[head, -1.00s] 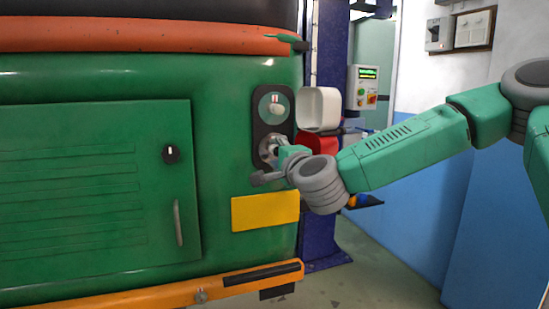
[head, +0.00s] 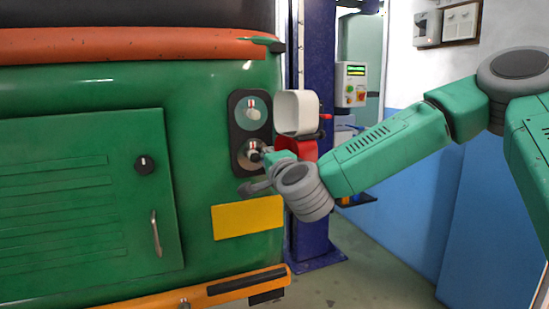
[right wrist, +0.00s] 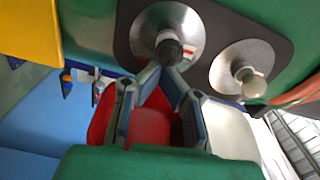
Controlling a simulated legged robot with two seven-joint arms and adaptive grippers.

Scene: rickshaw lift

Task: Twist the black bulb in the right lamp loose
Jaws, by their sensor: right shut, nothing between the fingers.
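The right lamp is a black panel (head: 235,121) on the green vehicle's rear corner, with two round silver reflectors. The black bulb (right wrist: 168,51) sits in one reflector (right wrist: 140,36), the lower one in the head view (head: 243,155). A pale bulb (head: 253,113) sits in the upper reflector and also shows in the right wrist view (right wrist: 252,84). My right gripper (right wrist: 165,73) is shut and empty. Its fingertips are right by the black bulb; whether they touch it I cannot tell. In the head view my right gripper (head: 266,155) partly covers that bulb. My left gripper is out of view.
A white bin (head: 296,113) and a red bin (head: 299,148) stand close beside the lamp, behind my right gripper. A blue post (head: 312,210) rises behind them. A yellow plate (head: 247,217) is below the lamp. Open floor lies at the lower right.

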